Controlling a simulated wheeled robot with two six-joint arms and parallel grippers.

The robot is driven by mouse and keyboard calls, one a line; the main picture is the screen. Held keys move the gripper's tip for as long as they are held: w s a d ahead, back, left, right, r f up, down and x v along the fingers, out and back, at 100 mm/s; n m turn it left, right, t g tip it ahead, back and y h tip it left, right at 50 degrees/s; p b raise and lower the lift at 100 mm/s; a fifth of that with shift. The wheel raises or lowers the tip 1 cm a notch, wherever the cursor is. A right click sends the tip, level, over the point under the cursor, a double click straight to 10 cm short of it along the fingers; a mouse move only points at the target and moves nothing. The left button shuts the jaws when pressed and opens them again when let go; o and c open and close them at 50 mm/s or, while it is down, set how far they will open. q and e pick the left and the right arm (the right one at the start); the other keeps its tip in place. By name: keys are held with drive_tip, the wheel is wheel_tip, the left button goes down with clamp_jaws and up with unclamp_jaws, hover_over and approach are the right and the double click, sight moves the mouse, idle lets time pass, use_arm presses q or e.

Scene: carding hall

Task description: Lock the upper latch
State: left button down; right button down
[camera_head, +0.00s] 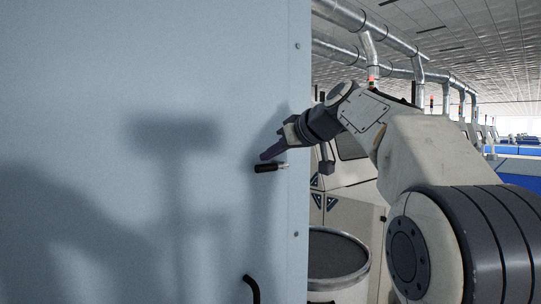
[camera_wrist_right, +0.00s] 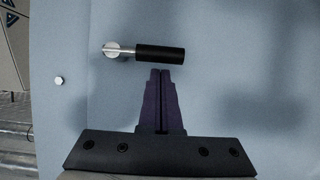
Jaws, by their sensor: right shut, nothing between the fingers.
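The upper latch (camera_head: 268,168) is a black handle on a metal pivot near the right edge of a pale blue panel (camera_head: 150,60). It lies roughly level, its grip pointing left from the pivot. In the right wrist view the latch (camera_wrist_right: 158,53) lies across the top, with its round pivot at the left. My right gripper (camera_head: 268,155) is shut and empty, just above the latch in the head view. In the right wrist view its fingertips (camera_wrist_right: 160,72) are together close to the black grip; I cannot tell whether they touch it. My left gripper is not in view.
A second black handle (camera_head: 252,287) sits lower on the panel and points downward. A round grey bin (camera_head: 336,262) and pale machines stand beyond the panel's right edge. Ducts (camera_head: 370,50) run overhead. The panel around the latch is clear.

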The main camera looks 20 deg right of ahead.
use_arm(q)
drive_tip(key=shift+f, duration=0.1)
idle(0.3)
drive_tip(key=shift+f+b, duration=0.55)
drive_tip(key=shift+b, duration=0.1)
use_arm(e)
drive_tip(key=shift+a+f, duration=0.15)
drive_tip(key=shift+f, duration=0.1)
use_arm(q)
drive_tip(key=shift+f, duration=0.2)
use_arm(e)
drive_tip(key=shift+f+n+h, duration=0.1)
drive_tip(key=shift+n+h, duration=0.2)
